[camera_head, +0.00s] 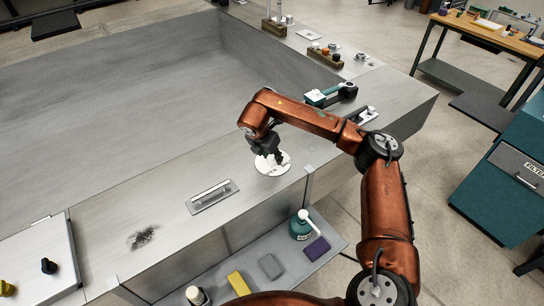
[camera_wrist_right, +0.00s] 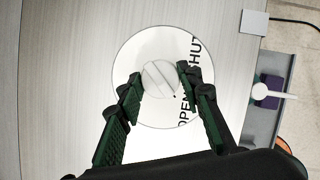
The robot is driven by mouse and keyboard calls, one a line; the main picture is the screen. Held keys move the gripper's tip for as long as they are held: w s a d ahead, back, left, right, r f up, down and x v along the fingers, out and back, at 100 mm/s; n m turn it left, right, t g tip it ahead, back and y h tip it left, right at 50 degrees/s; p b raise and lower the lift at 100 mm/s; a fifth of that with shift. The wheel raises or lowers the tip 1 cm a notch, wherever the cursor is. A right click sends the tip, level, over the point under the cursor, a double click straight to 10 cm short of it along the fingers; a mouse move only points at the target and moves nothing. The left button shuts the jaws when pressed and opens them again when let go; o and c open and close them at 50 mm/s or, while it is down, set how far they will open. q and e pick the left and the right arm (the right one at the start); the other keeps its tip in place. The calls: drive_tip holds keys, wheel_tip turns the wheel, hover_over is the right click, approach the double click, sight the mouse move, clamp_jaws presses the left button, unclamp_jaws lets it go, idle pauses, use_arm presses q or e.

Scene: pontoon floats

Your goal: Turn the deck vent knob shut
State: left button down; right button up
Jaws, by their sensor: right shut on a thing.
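The deck vent is a round white plate (camera_wrist_right: 128,62) with black OPEN and SHUT lettering along its right side in the wrist view. In the head view the plate (camera_head: 272,170) lies flat on the grey deck. The pale round knob (camera_wrist_right: 158,76) with a slanted grip bar sits at its middle. My right gripper (camera_wrist_right: 159,84) comes down over it, its green-and-black fingers shut on the knob from both sides. In the head view my right gripper (camera_head: 270,160) hides the knob. I cannot tell exactly which word the knob points to. My left gripper is not in view.
A recessed handle (camera_head: 212,196) lies left of the vent. A green-and-black tool (camera_head: 330,95) lies behind my right arm. A lower shelf (camera_head: 290,272) in front holds a teal can (camera_head: 301,228), a yellow block (camera_head: 239,283) and other blocks. The deck around the plate is clear.

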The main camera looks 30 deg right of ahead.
drive_tip(key=shift+c, duration=1.3)
drive_tip(key=shift+n, duration=0.4)
drive_tip(key=n+t+b, duration=0.1)
drive_tip(key=n+b, duration=0.1)
drive_tip(key=shift+s+d+f+n+y, duration=0.1)
drive_tip(key=shift+n+y, duration=0.3)
drive_tip(key=n+y+b, duration=0.1)
drive_tip(key=n, duration=0.1)
drive_tip(key=n+t+b, duration=0.1)
drive_tip(key=n, duration=0.2)
drive_tip(key=shift+d+y, duration=0.15)
drive_tip(key=shift+y, duration=0.25)
drive_tip(key=n+y, duration=0.1)
drive_tip(key=n, duration=0.1)
drive_tip(key=n+b, duration=0.1)
drive_tip(key=n, duration=0.1)
drive_tip(key=shift+d+n+t+y, duration=0.1)
drive_tip(key=shift+n+t+y, duration=0.2)
drive_tip(key=shift+n+y, duration=0.1)
drive_tip(key=shift+d+r+n+y, duration=0.15)
drive_tip(key=shift+n+y, duration=0.65)
drive_tip(key=shift+n, duration=1.4)
